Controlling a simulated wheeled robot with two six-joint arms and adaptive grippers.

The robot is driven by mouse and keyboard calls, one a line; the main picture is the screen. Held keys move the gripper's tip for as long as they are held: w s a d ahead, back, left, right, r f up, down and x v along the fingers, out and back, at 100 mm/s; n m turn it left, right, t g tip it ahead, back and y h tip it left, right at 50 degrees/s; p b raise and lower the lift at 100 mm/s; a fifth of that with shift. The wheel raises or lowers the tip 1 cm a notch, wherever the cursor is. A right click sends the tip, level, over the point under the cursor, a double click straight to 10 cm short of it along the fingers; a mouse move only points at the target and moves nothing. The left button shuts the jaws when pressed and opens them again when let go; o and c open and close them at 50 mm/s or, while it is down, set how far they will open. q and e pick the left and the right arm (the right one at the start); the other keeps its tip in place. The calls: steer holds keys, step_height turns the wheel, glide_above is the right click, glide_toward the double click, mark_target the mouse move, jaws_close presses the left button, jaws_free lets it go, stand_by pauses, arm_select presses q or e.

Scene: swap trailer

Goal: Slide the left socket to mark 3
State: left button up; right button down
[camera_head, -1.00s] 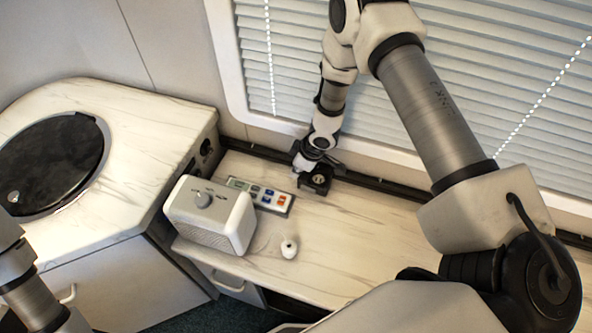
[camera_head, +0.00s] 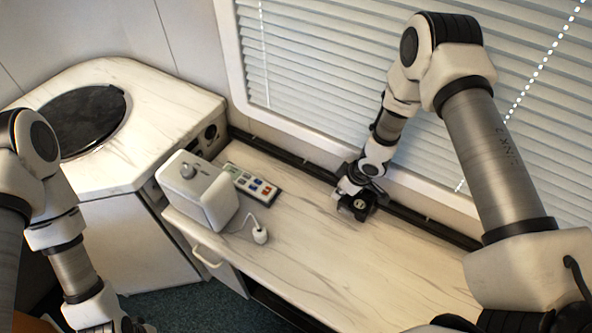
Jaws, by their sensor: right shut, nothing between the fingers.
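A black rail (camera_head: 295,163) runs along the back of the counter under the window. A small black block with a pale round face (camera_head: 359,205), which looks like the socket, sits at the rail. My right gripper (camera_head: 347,196) is shut with nothing between its fingers, right up against the block's left side. I cannot tell whether they touch. The fingers partly blend with the dark block. No number marks can be read on the rail, and no second socket can be made out. My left gripper (camera_head: 118,325) is cut off at the bottom edge, its fingers unclear.
A white box with a knob (camera_head: 212,205), a remote with coloured buttons (camera_head: 250,184) and a small white corded object (camera_head: 260,235) stand on the counter (camera_head: 330,265). A side counter with a black round lid (camera_head: 90,118) is at left. The middle counter is clear.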

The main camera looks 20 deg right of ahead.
mark_target(349, 202)
steer(key=shift+w+a, duration=0.15)
steer(key=v, duration=1.2)
